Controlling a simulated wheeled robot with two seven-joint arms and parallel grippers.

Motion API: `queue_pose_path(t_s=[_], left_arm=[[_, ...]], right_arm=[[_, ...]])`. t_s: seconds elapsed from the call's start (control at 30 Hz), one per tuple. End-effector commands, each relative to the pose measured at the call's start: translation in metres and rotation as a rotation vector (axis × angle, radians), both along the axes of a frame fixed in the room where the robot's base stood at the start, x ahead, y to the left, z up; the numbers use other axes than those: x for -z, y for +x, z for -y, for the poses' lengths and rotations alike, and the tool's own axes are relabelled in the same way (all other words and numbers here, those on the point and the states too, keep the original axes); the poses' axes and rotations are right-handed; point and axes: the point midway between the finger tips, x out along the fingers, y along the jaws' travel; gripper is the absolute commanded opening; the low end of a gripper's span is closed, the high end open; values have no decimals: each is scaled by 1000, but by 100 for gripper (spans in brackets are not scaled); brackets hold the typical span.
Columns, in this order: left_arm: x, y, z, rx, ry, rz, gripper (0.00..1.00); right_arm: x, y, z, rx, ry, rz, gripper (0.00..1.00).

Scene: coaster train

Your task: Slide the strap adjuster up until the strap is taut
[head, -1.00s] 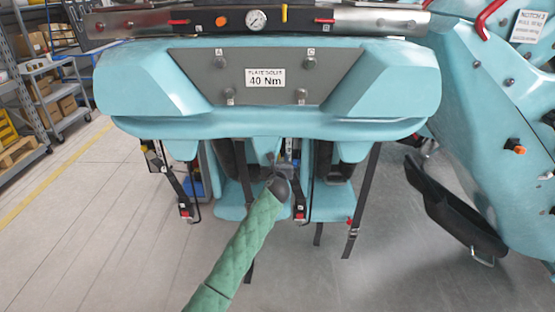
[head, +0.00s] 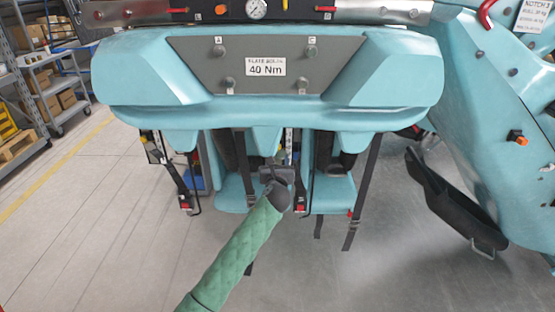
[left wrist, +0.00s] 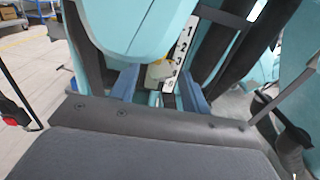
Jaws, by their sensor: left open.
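My left gripper (head: 277,170) is in front of the middle of the teal seat row, under its front panel. In the left wrist view its two blue-grey fingers (left wrist: 160,84) stand apart, open. Between and beyond them is a white strip numbered 1, 2, 3 (left wrist: 181,52). A small yellowish piece (left wrist: 160,72), perhaps the strap adjuster, sits at its left edge, with no contact visible. The strip shows narrowly in the head view (head: 289,138). A dark strap (head: 241,158) hangs left of the gripper. Whether the strap is slack is unclear. My right gripper is out of view.
The teal front panel (head: 270,118) overhangs the gripper. Red-ended buckles (head: 185,203) and (head: 299,207) hang at either side, and a long black strap (head: 364,190) hangs at the right. A black trough-like part (head: 455,205) leans at the right. The floor in front is clear.

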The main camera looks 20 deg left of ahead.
Motion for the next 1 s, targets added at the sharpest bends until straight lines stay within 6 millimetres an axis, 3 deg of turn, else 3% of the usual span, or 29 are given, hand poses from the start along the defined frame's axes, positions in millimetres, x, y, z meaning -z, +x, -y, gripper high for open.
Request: queue_pose_path(t_s=[0.3, 0.47, 0.8, 1.0], left_arm=[[0, 0, 0, 0, -5, 1, 46], [1, -1, 0, -3, -109, 29, 46], [21, -11, -17, -150, -749, 120, 46], [17, -29, -17, -265, -1183, 201, 46]], right_arm=[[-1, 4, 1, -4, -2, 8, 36], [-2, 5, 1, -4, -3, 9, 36], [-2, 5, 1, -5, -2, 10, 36], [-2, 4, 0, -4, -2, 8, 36]])
